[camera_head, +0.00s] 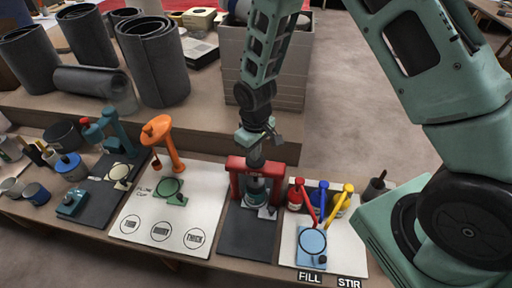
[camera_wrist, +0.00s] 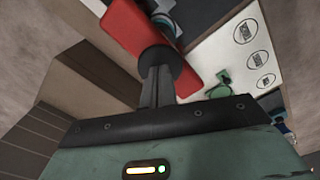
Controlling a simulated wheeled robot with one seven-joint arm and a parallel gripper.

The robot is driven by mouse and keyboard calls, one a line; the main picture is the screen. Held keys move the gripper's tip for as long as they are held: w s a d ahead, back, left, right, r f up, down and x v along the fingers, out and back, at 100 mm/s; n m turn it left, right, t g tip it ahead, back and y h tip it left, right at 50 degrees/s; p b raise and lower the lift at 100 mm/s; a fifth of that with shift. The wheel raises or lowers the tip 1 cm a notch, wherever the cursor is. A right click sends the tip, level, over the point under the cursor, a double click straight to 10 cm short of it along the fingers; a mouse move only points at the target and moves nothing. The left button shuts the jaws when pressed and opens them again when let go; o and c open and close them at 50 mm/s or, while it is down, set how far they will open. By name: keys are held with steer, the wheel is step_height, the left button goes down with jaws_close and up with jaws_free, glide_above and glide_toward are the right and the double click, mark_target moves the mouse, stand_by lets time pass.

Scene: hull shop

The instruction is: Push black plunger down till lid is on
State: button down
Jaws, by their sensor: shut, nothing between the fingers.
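The press has a red frame (camera_head: 236,172) and stands on a dark mat (camera_head: 246,236). Its black plunger (camera_head: 256,158) comes up through the top bar; the round black knob shows in the wrist view (camera_wrist: 159,60). A teal-grey can (camera_head: 257,190) stands under the bar, inside the frame. I cannot make out the lid or how it sits. My gripper (camera_wrist: 157,72) is shut and empty, pointing down from above. Its fingertips are at the plunger knob and appear to touch it. In the head view my wrist hides the top of the plunger.
To the left, a white board (camera_head: 150,225) holds an orange stand (camera_head: 168,145). To the right, red, blue and yellow bottles (camera_head: 319,195) stand close by on another white board (camera_head: 340,252). A grey crate (camera_head: 288,75) and dark rolls (camera_head: 150,62) are behind.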

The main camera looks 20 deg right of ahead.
stand_by(0.5)
step_height(320, 180, up, 11)
steer(key=p, duration=0.8)
stand_by(0.4)
stand_by(0.3)
steer(key=s+a+r+n+b, duration=0.1)
steer(key=s+a+r+b, duration=0.1)
steer(key=s+a+r, duration=0.55)
steer(key=s+r+b, duration=0.1)
steer(key=s+r, duration=0.2)
steer(key=s, duration=0.4)
steer(key=s+d+r+n+b, duration=0.1)
steer(key=s+r, duration=0.3)
steer(key=s, duration=0.4)
steer(key=shift+s+r+n+y, duration=0.15)
steer(key=shift+s+n+y, duration=0.1)
steer(key=shift+n+y, duration=0.05)
steer(key=shift+d, duration=0.1)
